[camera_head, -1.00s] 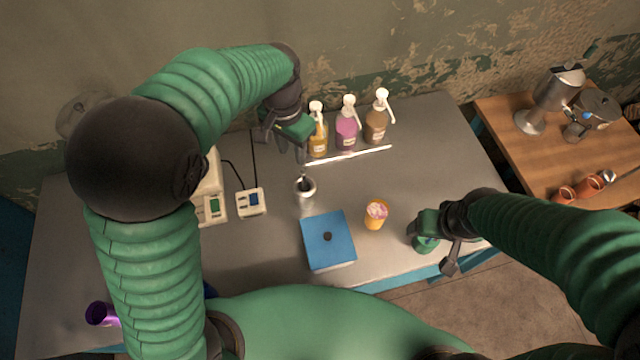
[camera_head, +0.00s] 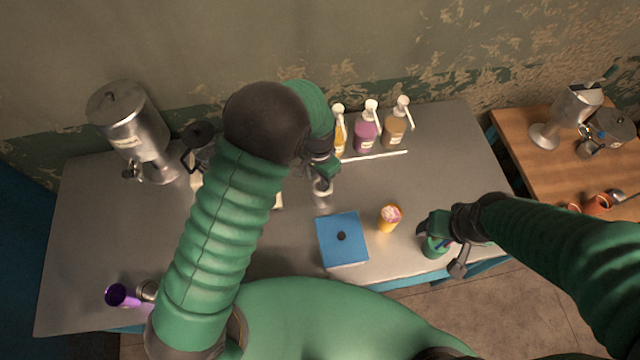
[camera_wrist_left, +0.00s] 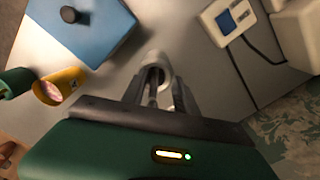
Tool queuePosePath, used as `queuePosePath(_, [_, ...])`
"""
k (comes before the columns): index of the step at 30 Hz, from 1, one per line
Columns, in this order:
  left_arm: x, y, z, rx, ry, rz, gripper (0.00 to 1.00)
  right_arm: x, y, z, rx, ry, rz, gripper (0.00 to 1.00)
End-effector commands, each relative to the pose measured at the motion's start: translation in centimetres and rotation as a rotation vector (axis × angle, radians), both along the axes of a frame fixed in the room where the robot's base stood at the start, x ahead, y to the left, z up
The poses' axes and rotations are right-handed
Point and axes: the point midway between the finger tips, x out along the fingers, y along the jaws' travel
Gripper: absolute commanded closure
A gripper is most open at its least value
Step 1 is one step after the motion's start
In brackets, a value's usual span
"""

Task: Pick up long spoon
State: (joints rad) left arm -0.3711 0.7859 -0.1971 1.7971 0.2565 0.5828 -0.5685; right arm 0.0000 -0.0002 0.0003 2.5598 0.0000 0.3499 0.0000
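A pale metal cup (camera_head: 322,200) stands on the grey table, partly hidden under my left gripper (camera_head: 322,178). The cup (camera_wrist_left: 155,62) also shows just beyond the fingertips in the left wrist view. A thin dark upright piece (camera_wrist_left: 153,88), perhaps the long spoon's handle, shows at the cup's mouth between the fingers. My left gripper (camera_wrist_left: 160,92) has its fingers apart there; I see no clear contact. My right gripper (camera_head: 442,240) hangs by the table's front right edge; its finger opening is unclear.
A blue box (camera_head: 342,252) and an orange cup (camera_head: 389,218) stand in front of the metal cup. Pump bottles (camera_head: 366,132) stand behind, with a white strip (camera_head: 375,156) before them. A metal dispenser (camera_head: 130,135) is at the left.

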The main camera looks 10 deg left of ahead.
Motion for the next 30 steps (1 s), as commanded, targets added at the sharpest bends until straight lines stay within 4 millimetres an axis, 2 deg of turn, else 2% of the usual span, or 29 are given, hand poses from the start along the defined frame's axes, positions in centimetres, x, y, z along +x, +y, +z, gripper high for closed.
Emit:
queuePosePath(3, [0.00, -0.34, -0.69, 0.001, -0.001, -0.002, 0.65, -0.01, 0.00, 0.13, 0.000, 0.000, 0.000, 0.28])
queuePosePath(8, [-0.02, -0.56, -0.68, 0.003, -0.001, -0.002, 0.66, -0.01, -0.01, 0.06, 0.000, 0.001, 0.000, 0.28])
queuePosePath(16, [0.00, -0.29, -0.67, 0.001, -0.001, -0.002, 1.00, -0.02, -0.02, 0.06, 0.000, 0.001, -0.001, 0.28])
queuePosePath(30, [-0.11, -0.20, -0.62, 0.004, 0.002, -0.001, 1.00, -0.02, -0.01, 0.03, 0.000, 0.001, 0.000, 0.28])
